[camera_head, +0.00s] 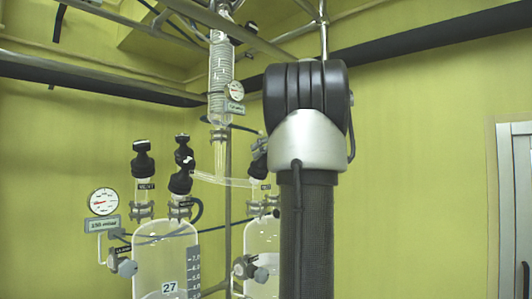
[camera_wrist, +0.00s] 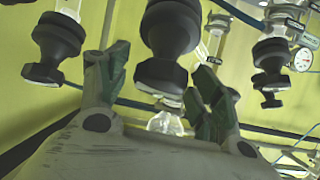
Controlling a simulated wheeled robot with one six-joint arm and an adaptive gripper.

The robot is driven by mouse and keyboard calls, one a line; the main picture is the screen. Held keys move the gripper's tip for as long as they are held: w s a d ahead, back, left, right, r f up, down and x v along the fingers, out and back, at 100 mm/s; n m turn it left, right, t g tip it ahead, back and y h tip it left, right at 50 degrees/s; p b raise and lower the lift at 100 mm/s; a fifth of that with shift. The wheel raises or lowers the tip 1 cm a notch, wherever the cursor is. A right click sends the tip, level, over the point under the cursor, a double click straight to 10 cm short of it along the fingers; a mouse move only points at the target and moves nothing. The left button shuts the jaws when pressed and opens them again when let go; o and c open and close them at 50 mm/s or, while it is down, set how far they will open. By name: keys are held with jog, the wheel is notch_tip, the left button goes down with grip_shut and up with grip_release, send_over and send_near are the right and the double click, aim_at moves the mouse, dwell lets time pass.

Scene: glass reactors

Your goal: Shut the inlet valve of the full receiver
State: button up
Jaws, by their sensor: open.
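A glass vessel marked 27 (camera_head: 150,262) stands at the lower left in the head view, with a scale on its side. A second glass vessel (camera_head: 262,236) stands right of it, partly behind my arm. I cannot tell from the visible parts which is full. Black-knobbed valves rise above them: one at the left (camera_head: 143,160), a pair in the middle (camera_head: 181,182), and one beside my arm (camera_head: 260,150). In the wrist view my gripper (camera_wrist: 160,68) is open, its green fingers on either side of a black valve knob (camera_wrist: 170,28). I cannot tell whether they touch it. My gripper is hidden in the head view.
More black knobs flank it in the wrist view, left (camera_wrist: 58,38) and right (camera_wrist: 271,62). A glass coil condenser (camera_head: 220,72) hangs above the vessels. Gauges sit at the left (camera_head: 103,201) and by the condenser (camera_head: 236,90). Metal pipes frame the rig. The right wall side looks clear.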

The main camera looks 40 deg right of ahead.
jog(key=c, duration=1.1)
jog(key=shift+o, duration=0.2)
jog(key=shift+m+h, duration=0.4)
jog(key=shift+m, duration=0.1)
